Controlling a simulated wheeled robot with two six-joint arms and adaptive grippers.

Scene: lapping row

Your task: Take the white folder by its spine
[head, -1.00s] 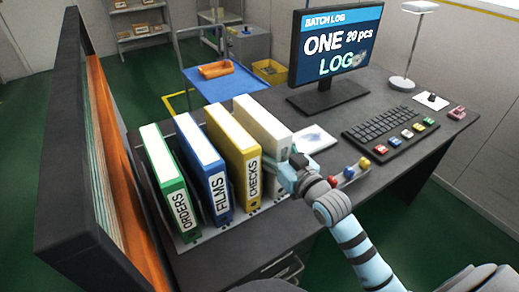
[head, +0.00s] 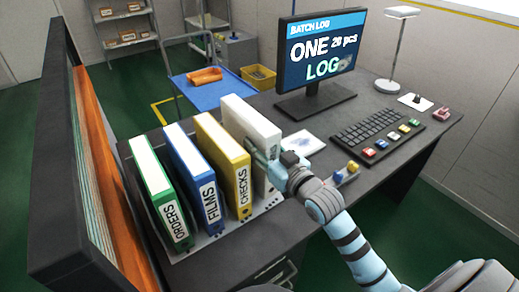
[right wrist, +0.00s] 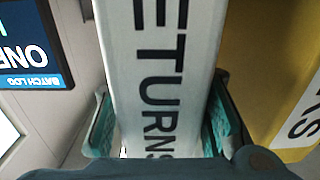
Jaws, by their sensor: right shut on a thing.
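The white folder (head: 249,121) stands upright at the right end of a row of folders on the desk. The word RETURNS shows on its spine (right wrist: 165,70) in the right wrist view. My right gripper (head: 268,162) is shut on this spine, with one teal finger on each side of it. The fingers also show in the right wrist view (right wrist: 160,125). The lower spine is partly hidden behind the gripper in the head view. My left gripper is not in view.
The yellow CHECKS folder (head: 222,150) stands close left of the white one, then the blue FILMS (head: 195,170) and green ORDERS folders (head: 158,190). A monitor (head: 320,55) and keyboard (head: 375,128) are behind and right. A dark-framed panel (head: 62,180) stands at the left.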

